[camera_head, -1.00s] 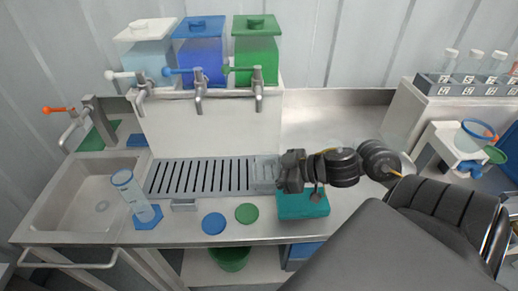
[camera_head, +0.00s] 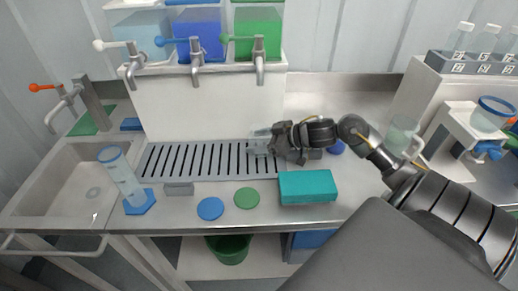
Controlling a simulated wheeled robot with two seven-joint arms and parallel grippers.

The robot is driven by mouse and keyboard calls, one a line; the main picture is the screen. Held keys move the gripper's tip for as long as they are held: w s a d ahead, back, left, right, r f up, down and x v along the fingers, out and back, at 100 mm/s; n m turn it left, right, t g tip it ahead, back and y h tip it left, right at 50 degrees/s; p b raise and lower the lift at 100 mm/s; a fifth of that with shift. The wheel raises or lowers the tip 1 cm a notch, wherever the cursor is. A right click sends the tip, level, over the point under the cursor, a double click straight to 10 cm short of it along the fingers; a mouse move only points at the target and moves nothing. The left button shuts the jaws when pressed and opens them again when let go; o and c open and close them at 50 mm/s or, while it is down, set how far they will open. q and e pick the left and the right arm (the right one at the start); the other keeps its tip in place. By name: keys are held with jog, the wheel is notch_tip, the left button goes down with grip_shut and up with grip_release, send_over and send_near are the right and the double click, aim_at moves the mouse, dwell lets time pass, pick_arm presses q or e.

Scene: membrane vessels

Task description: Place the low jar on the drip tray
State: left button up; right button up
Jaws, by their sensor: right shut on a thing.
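My right gripper (camera_head: 268,142) reaches in from the right and is shut on a small clear jar (camera_head: 256,143), which I take as the low jar. The gripper hides part of the jar. The drip tray (camera_head: 190,160) is a dark-slotted metal grate under the taps. The jar is at the tray's back right end, over it in the picture; I cannot tell if it touches the grate. My left gripper is not in view.
A teal block (camera_head: 308,187) lies in front of my right gripper. Blue (camera_head: 210,209) and green (camera_head: 247,198) discs lie on the front counter. A tall clear cylinder (camera_head: 122,175) stands left, beside the sink (camera_head: 75,190). Taps (camera_head: 260,62) hang above. A clear beaker (camera_head: 402,135) stands right, near my arm.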

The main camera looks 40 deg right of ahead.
jog(key=shift+w+d+f, duration=0.1)
jog(key=shift+f, duration=0.85)
jog(key=shift+w+d+f, duration=0.1)
jog(key=shift+f, duration=0.85)
jog(key=shift+f, duration=0.15)
jog(key=o, duration=1.1)
jog(key=shift+o, duration=0.2)
jog(key=shift+r, duration=0.2)
jog(key=v, duration=1.2)
jog(key=shift+f+b, duration=0.1)
jog(key=shift+b, duration=0.2)
